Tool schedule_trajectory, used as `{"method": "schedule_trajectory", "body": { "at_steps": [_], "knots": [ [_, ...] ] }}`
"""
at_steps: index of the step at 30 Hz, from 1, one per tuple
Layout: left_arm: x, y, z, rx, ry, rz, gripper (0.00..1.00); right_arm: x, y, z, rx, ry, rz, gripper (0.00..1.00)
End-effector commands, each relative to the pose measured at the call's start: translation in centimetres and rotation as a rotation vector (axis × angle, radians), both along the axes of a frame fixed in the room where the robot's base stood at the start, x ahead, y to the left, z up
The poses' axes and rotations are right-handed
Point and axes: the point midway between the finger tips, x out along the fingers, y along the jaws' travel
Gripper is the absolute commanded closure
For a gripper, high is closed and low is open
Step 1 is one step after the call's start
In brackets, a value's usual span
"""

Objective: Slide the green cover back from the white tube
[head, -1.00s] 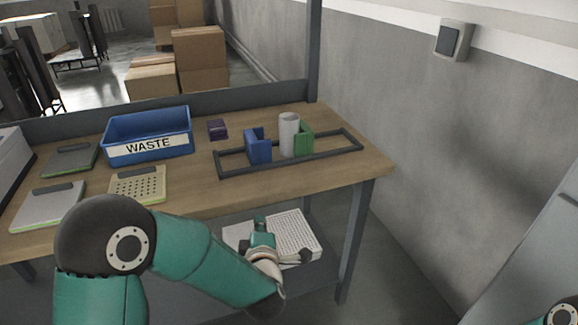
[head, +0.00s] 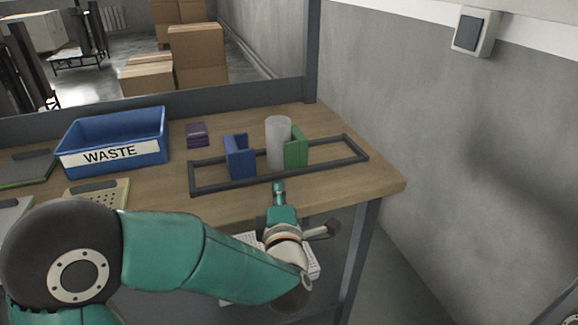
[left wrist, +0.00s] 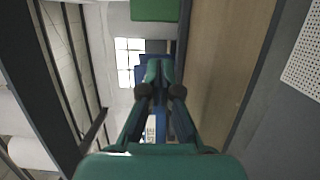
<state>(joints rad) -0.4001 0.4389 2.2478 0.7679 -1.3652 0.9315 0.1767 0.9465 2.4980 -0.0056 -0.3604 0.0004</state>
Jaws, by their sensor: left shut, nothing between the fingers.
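The white tube (head: 278,143) stands upright inside a dark rail frame (head: 330,165) on the wooden table. The green cover (head: 297,147) stands against the tube's right side, and the blue cover (head: 239,156) stands apart from it on the left. My left gripper (head: 279,186) is shut and empty, just in front of the frame's front rail and below the tube in the head view. In the left wrist view its fingers (left wrist: 160,72) are together, with blue behind them and the green cover (left wrist: 154,10) at the top edge. My right gripper is not in view.
The table is clear right of the frame. A white perforated tray lies on the shelf below, partly hidden by my arm.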

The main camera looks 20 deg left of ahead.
Motion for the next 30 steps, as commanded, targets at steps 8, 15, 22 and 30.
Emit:
{"method": "schedule_trajectory", "body": {
  "at_steps": [8, 15, 22, 30],
  "knots": [
    [3.6, 0.3, 0.1, -0.001, 0.0, -0.017, 1.0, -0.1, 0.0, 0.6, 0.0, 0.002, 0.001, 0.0],
    [7.5, 1.4, 0.0, 0.001, 0.0, -0.023, 1.0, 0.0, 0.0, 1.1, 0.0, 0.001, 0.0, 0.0],
    [9.5, 1.9, -0.1, 0.0, 0.001, -0.028, 1.0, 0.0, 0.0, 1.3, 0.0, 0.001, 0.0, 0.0],
    [9.7, 1.9, -0.1, 0.001, 0.0, -0.028, 1.0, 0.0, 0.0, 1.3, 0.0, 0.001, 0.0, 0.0]
  ]
}}
